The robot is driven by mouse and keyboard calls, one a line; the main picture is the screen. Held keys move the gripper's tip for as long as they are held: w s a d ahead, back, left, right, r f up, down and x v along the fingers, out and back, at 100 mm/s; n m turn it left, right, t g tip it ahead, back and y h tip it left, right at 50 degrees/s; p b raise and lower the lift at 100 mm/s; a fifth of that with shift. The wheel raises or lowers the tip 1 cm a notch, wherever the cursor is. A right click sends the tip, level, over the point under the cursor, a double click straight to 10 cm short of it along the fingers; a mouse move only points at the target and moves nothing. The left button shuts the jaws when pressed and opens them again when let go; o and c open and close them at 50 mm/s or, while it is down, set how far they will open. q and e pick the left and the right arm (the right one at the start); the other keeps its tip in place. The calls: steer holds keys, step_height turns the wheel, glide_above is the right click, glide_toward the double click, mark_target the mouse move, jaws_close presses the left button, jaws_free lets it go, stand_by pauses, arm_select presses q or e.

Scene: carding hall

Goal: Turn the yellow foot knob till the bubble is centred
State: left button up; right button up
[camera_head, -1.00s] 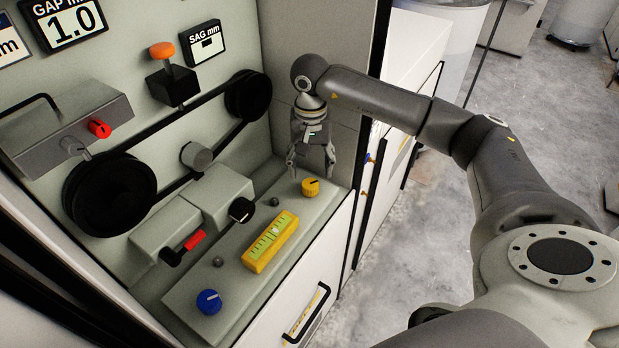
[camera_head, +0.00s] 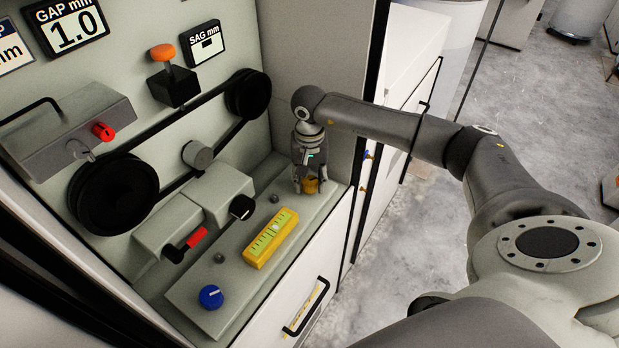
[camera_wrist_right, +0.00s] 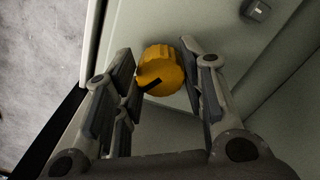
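The yellow foot knob (camera_head: 310,185) sits at the right end of the pale ledge, partly hidden by my right gripper (camera_head: 310,182). In the right wrist view the yellow knob (camera_wrist_right: 162,70), with a black mark on its side, lies between the two fingers of my right gripper (camera_wrist_right: 165,85). The left finger is close to the knob or touching it; a gap shows between the knob and the right finger. The yellow spirit level (camera_head: 270,239) lies on the ledge, its green vial facing up; the bubble is too small to place surely. My left gripper is not in view.
A blue knob (camera_head: 211,296) stands at the ledge's near left end. A black knob (camera_head: 242,207) and a red-handled lever (camera_head: 196,237) are behind the level. Black pulleys with a belt (camera_head: 113,194) fill the back panel. A wall stands close behind my right gripper.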

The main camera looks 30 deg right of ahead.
steer(key=shift+c, duration=1.3)
steer(key=m+b, duration=0.2)
steer(key=m, duration=0.1)
steer(key=shift+f+b, duration=0.1)
steer(key=shift+b, duration=0.3)
steer(key=m+b, duration=0.2)
steer(key=m, duration=0.1)
steer(key=shift+w+m, duration=0.1)
steer(key=shift+m, duration=0.3)
steer(key=m+b, duration=0.2)
steer(key=m, duration=0.2)
steer(key=shift+m+b, duration=0.65)
steer(key=shift+m, duration=1.35)
steer(key=shift+r, duration=0.2)
steer(key=shift+w, duration=0.1)
